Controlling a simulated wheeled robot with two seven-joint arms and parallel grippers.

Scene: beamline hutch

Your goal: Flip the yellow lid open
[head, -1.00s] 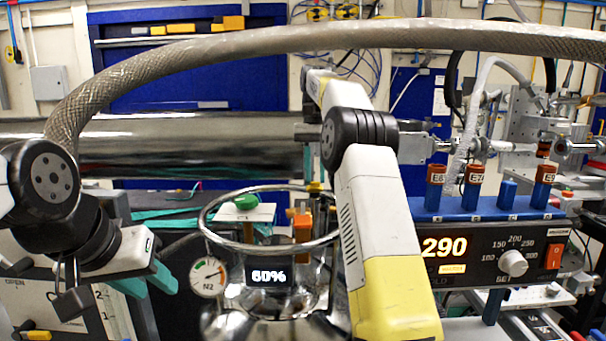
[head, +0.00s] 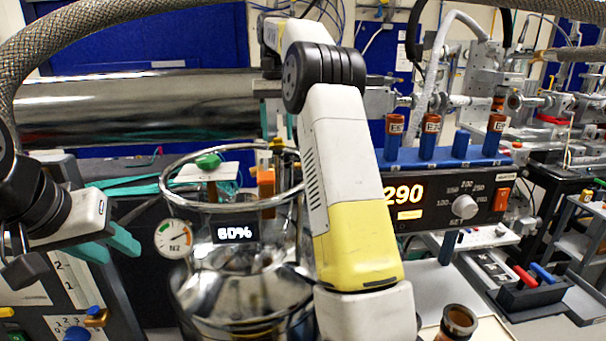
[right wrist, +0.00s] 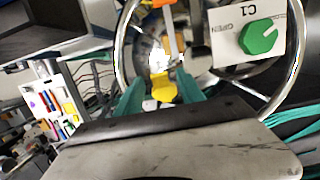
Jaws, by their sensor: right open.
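In the right wrist view, a small bright yellow piece (right wrist: 164,88), which looks like the yellow lid, lies between the teal fingers of my right gripper (right wrist: 160,96). The fingers stand apart on either side of it; contact cannot be told. Small yellow and orange parts also show near the rim of the steel vessel (head: 232,205) in the head view, but I cannot tell which is the lid. My right arm passes in front of the vessel, and its gripper is hidden there. My left gripper (head: 108,247) is at the left, away from the vessel; its finger gap is unclear.
A green knob (head: 208,161) on a white plate stands by the vessel rim. A N2 gauge (head: 174,240) is on the vessel's left. A controller reading 290 (head: 440,200) and a blue vial rack (head: 440,158) stand right. A thick braided hose (head: 110,27) arches across the upper left.

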